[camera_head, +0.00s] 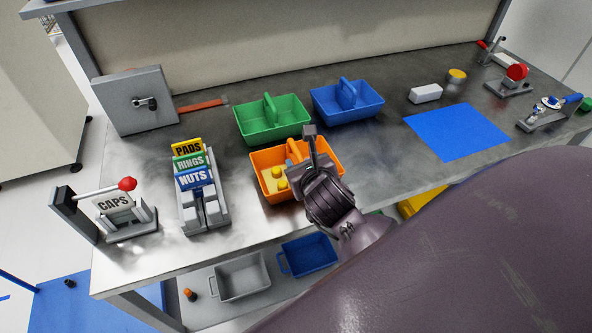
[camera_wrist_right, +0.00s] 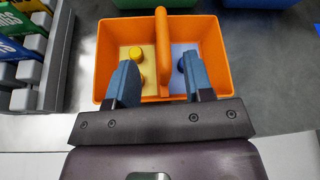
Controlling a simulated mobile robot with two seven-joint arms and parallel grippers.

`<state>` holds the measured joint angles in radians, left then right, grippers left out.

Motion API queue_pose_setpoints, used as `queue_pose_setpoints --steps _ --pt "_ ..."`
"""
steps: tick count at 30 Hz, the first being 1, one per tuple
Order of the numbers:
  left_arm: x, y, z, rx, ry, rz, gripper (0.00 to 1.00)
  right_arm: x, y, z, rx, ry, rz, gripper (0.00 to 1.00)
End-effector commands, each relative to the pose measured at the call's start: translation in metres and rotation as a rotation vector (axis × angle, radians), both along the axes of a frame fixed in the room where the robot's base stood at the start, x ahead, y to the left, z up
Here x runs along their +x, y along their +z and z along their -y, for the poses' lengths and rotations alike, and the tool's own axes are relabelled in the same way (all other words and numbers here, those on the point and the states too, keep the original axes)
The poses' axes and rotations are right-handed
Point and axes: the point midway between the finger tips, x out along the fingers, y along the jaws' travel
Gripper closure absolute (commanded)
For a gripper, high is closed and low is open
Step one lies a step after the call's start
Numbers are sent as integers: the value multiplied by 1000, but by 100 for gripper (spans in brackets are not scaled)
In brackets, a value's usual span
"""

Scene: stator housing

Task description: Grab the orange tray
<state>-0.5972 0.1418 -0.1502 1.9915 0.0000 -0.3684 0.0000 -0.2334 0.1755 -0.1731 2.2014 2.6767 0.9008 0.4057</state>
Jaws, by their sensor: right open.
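The orange tray (camera_head: 268,191) stands on the metal bench near its front edge, with an upright handle across its middle. It also shows in the right wrist view (camera_wrist_right: 215,55), with the handle (camera_wrist_right: 161,50) running away from me, yellow pieces on the left side and a blue piece on the right. My right gripper (camera_wrist_right: 158,82) is open over the near part of the tray, with one blue-padded finger on each side of the handle. I cannot tell whether the fingers touch it. In the head view my right gripper (camera_head: 308,160) covers part of the tray. My left gripper is out of view.
A green tray (camera_head: 272,124) and a blue tray (camera_head: 365,112) stand behind the orange one. A PADS, RINGS and NUTS rack (camera_head: 205,210) is on its left. A blue mat (camera_head: 455,132) lies to the right. A shelf below holds grey and blue bins.

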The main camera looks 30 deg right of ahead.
Motion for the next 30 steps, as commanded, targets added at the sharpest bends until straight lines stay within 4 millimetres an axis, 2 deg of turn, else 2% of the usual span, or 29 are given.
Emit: queue_pose_setpoints --steps 8,18,28,30 --pt "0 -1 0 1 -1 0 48 16 -8 6 0 -1 0 53" --pt "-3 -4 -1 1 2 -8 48 49 -29 20 -1 -1 0 53" --pt "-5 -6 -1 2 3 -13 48 54 -31 22 -1 0 0 53" --pt "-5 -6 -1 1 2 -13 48 54 -31 22 -1 0 0 63"
